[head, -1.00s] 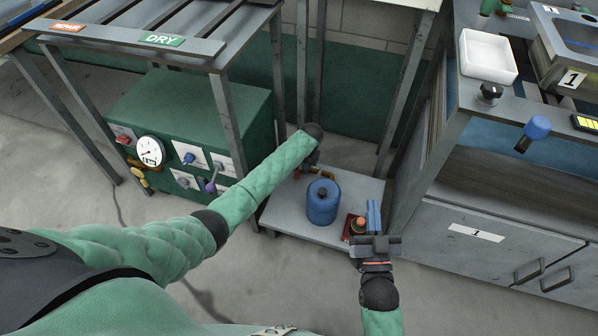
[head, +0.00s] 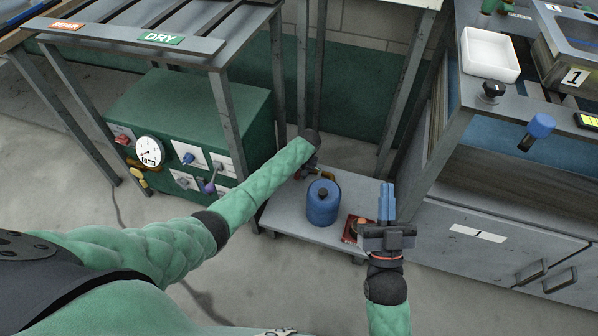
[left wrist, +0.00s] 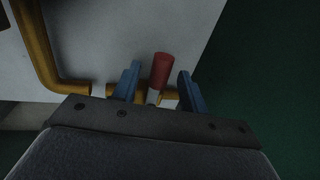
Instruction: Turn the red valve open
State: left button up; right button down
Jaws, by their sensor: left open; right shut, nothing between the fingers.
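In the left wrist view, the red valve handle (left wrist: 162,70) stands between the two blue fingers of my left gripper (left wrist: 158,76). The fingers are open, with a gap showing on each side of the handle. The handle sits on a pale stem at a brass pipe (left wrist: 38,45). In the head view, my left arm reaches down above the low shelf, and its wrist hides most of the valve and the gripper. My right gripper (head: 387,188) is shut and empty, with its blue fingers pointing up.
A blue canister (head: 323,204) stands on the low grey shelf (head: 290,220), near my left gripper. A red item (head: 352,230) lies by my right gripper. A green cabinet (head: 190,105) with a gauge (head: 149,151) stands left; a grey cabinet (head: 450,215) stands right.

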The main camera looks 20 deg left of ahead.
pick_arm(q)
grip_shut()
